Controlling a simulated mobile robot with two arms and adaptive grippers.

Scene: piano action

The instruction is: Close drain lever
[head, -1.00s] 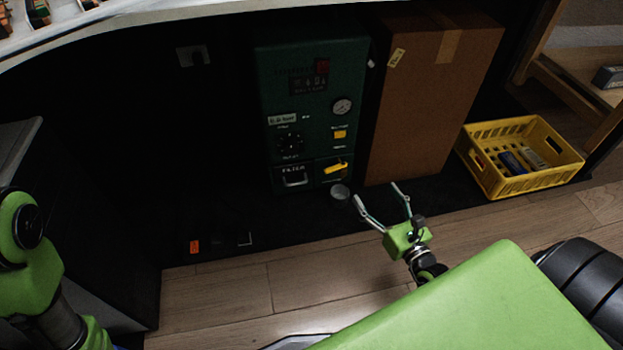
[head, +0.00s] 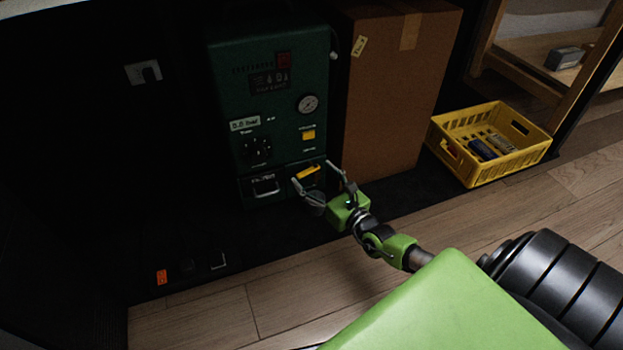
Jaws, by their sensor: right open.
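A dark green machine (head: 225,90) stands under the counter, with a gauge, a dial and a yellow button on its front. A yellow drain lever (head: 308,172) sits low on its right side, tilted up slightly to the right. My right gripper (head: 314,174) is open, with one finger on each side of the lever in the picture. I cannot tell whether a finger touches it. A small grey cup (head: 314,204) below the lever is partly hidden by the gripper. My left gripper is not in view.
A tall brown cardboard box (head: 390,100) stands close to the machine's right side. A yellow crate (head: 486,172) with several items is farther right. An orange socket (head: 162,277) is at lower left. Open wooden floor (head: 215,315) lies in front.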

